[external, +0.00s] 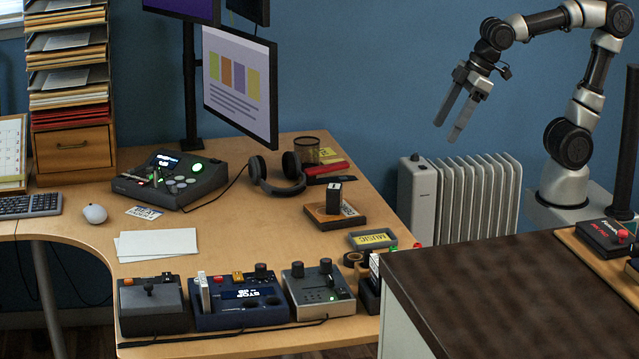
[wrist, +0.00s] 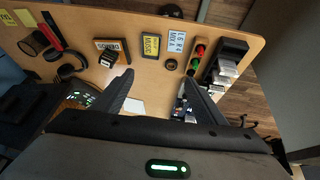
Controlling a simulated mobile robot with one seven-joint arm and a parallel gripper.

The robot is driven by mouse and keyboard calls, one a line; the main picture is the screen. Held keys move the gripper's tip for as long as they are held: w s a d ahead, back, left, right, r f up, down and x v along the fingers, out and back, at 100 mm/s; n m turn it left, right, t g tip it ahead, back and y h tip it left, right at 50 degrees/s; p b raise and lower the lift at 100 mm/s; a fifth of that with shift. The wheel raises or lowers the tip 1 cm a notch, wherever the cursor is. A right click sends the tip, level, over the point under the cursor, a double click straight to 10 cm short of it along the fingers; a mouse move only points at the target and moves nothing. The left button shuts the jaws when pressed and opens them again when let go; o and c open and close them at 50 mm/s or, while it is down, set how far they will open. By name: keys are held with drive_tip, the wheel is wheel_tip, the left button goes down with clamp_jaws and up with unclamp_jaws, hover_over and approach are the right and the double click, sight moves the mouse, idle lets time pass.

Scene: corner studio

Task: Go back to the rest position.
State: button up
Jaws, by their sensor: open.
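My gripper (external: 459,112) is at the upper right in the external view, high above the desk and in front of the blue wall. Its two fingers point down and to the left, spread apart, with nothing between them. In the wrist view the open fingers (wrist: 158,90) reach up over the desk (wrist: 160,33), well above its top. My arm is bent, rising from its base at the right and reaching over to the left.
The wooden desk (external: 240,234) bears headphones (external: 276,177), a wooden block with a dark upright piece (external: 334,206) and several control boxes (external: 238,303). Monitors (external: 240,86) stand behind it. A white radiator (external: 478,197) is below my gripper. A dark-topped cabinet (external: 500,275) is at the front right. The air around my gripper is clear.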

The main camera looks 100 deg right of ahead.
drive_tip(key=s+a+f+y, duration=0.1)
drive_tip(key=s+a+f, duration=0.25)
drive_tip(key=s, duration=0.45)
wheel_tip(320, 180, up, 22)
drive_tip(key=p, duration=2)
drive_tip(key=shift+s+a+p, duration=0.25)
drive_tip(key=shift+a+p, duration=0.1)
drive_tip(key=shift+p, duration=0.05)
drive_tip(key=shift+r, duration=0.1)
